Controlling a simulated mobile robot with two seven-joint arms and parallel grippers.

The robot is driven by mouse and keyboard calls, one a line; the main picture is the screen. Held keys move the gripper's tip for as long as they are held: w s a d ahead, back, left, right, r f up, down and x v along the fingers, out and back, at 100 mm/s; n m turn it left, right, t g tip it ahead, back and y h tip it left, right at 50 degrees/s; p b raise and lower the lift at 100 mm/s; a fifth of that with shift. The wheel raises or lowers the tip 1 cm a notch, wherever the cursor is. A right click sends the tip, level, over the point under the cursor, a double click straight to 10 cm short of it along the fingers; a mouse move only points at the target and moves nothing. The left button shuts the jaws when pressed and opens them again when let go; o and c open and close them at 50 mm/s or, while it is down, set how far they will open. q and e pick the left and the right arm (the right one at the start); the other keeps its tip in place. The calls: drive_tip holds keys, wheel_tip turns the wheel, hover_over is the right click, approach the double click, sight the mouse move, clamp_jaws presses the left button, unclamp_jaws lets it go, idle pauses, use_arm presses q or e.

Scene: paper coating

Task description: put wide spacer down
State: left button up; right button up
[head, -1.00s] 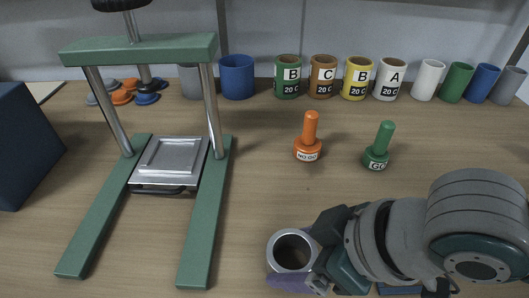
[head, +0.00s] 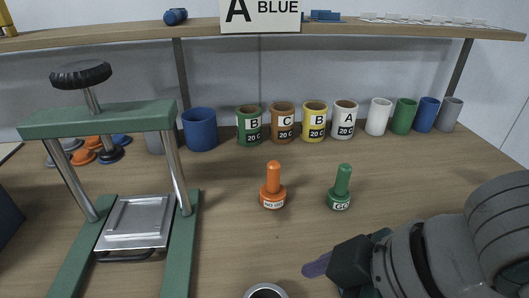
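A grey metal ring-shaped piece (head: 266,292), open at the top, stands on the table at the bottom edge of the head view. Its lower part is cut off by the frame. It may be the wide spacer, but nothing labels it. My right gripper (head: 316,266) is to the right of the ring, with a visible gap between them. One purple finger shows, pointing left. The other finger is hidden or out of frame, so its opening cannot be judged. My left gripper is not in view.
A green press frame (head: 95,119) with a square metal plate (head: 137,217) stands at the left. An orange NO GO plug (head: 272,187) and a green GO plug (head: 340,190) stand mid-table. Coloured cups, including a blue cup (head: 200,129), line the back under a shelf (head: 120,33).

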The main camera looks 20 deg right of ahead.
wheel_tip(320, 180, up, 5)
drive_tip(key=s+m+h, duration=0.1)
drive_tip(key=s+m, duration=0.1)
drive_tip(key=s, duration=0.1)
drive_tip(key=s+d+m+g+h, duration=0.1)
drive_tip(key=s+d+m+h, duration=0.2)
drive_tip(key=s+d+m, duration=0.1)
drive_tip(key=shift+s+d+f+p, duration=0.3)
drive_tip(key=shift+s+d+f, duration=0.15)
drive_tip(key=shift+s+d, duration=0.4)
